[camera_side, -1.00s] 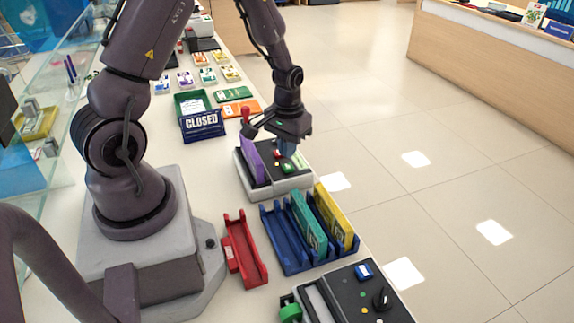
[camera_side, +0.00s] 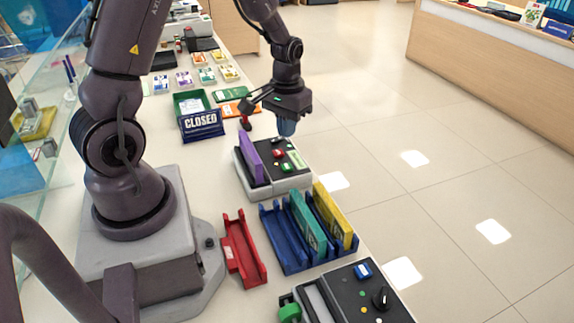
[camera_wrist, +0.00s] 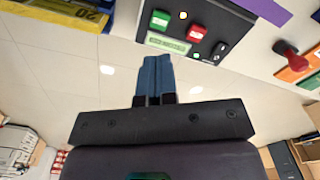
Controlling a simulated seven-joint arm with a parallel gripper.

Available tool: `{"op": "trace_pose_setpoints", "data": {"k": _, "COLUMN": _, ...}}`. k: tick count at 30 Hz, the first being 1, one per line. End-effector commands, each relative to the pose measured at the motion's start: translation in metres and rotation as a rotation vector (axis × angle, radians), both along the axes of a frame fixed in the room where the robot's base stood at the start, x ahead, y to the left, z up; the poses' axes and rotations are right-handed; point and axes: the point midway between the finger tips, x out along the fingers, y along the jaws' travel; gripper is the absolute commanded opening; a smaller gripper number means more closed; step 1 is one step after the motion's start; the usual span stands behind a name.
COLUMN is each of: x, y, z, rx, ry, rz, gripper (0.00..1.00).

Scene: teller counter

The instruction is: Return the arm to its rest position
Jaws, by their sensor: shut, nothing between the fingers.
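My gripper (camera_side: 286,127) is shut and empty, with its blue fingers together. In the side view it hangs above the far right edge of a grey and black counter device, clear of it. In the wrist view the closed fingers (camera_wrist: 154,78) point toward the same device (camera_wrist: 200,30), whose green and red buttons and small display show. A purple panel (camera_side: 251,157) stands upright in the device's slot at its left side; part of it shows in the wrist view (camera_wrist: 263,8).
A blue rack (camera_side: 285,258) holds a teal (camera_side: 308,228) and a yellow (camera_side: 333,215) piece. A red tray (camera_side: 243,250) lies beside it. A second black device (camera_side: 350,300) is in front. A CLOSED sign (camera_side: 201,124) and several cards stand behind. Open floor lies right.

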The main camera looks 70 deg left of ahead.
Motion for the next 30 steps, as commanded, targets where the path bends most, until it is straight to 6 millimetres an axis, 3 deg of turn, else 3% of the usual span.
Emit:
{"op": "trace_pose_setpoints", "data": {"k": 5, "x": -0.019, "y": -0.009, "z": 0.001, "rx": -0.031, "ry": 0.063, "rz": -0.019, "gripper": 0.00}}
{"op": "trace_pose_setpoints", "data": {"k": 14, "x": -0.048, "y": -0.062, "z": 0.086, "rx": 0.004, "ry": -0.031, "rz": -0.182, "gripper": 0.00}}
{"op": "trace_pose_setpoints", "data": {"k": 21, "x": -0.085, "y": -0.109, "z": 0.149, "rx": 0.066, "ry": -0.204, "rz": -0.350, "gripper": 0.00}}
{"op": "trace_pose_setpoints", "data": {"k": 30, "x": -0.115, "y": -0.141, "z": 0.194, "rx": 0.122, "ry": -0.435, "rz": -0.487, "gripper": 0.00}}
